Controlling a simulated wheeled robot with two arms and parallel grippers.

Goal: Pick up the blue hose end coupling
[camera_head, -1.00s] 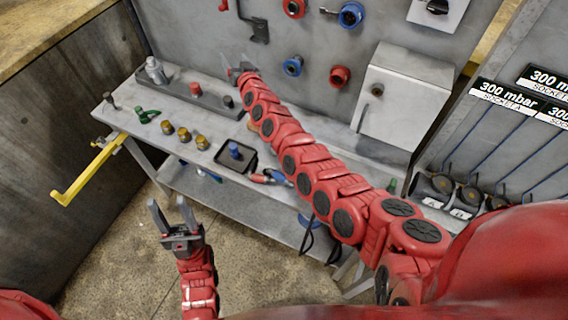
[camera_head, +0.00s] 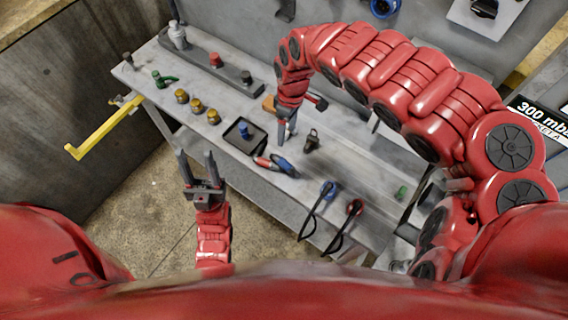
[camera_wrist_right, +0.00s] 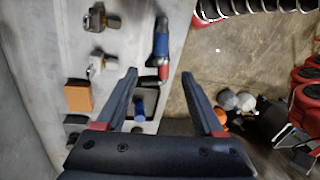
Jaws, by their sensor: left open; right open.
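A small blue piece (camera_head: 245,131) stands in a black square tray (camera_head: 230,138) on the grey bench; it also shows in the right wrist view (camera_wrist_right: 140,105). A blue and red cylinder (camera_head: 284,167) lies beside the tray; it also shows in the right wrist view (camera_wrist_right: 161,45). I cannot tell which is the named coupling. My right gripper (camera_head: 286,132) points down over the bench, right of the tray. In its wrist view the open fingertips (camera_wrist_right: 159,74) frame the cylinder's red end, with nothing held. My left gripper (camera_head: 196,154) is open and empty in front of the bench.
Brass fittings (camera_head: 197,106) stand left of the tray. A dark fitting (camera_head: 311,141) stands right of my right gripper. A yellow bar (camera_head: 103,131) sticks out at the left.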

